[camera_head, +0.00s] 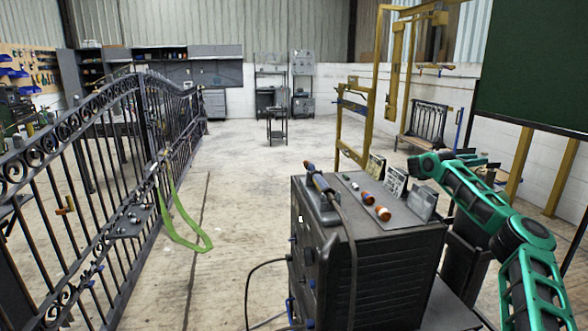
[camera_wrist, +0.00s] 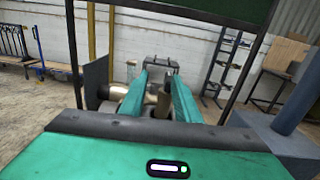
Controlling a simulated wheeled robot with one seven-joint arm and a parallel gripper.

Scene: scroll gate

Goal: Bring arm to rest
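My teal arm rises at the right of the head view and bends back over the area behind the dark machine cabinet. My gripper (camera_wrist: 158,76) shows in the wrist view with its two teal fingers apart. I see nothing clearly held between them. Tan cylinder-like shapes show behind and between the fingers; they look like background. In the head view the gripper end is small and partly hidden by my own arm, beyond the cabinet's right side.
The dark cabinet (camera_head: 390,272) stands close in front, with a torch (camera_head: 322,182) and small orange-and-white parts (camera_head: 382,213) on top. A black iron gate (camera_head: 90,165) with a green strap (camera_head: 180,235) stands left. A yellow frame (camera_head: 353,125) stands behind. The middle floor is clear.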

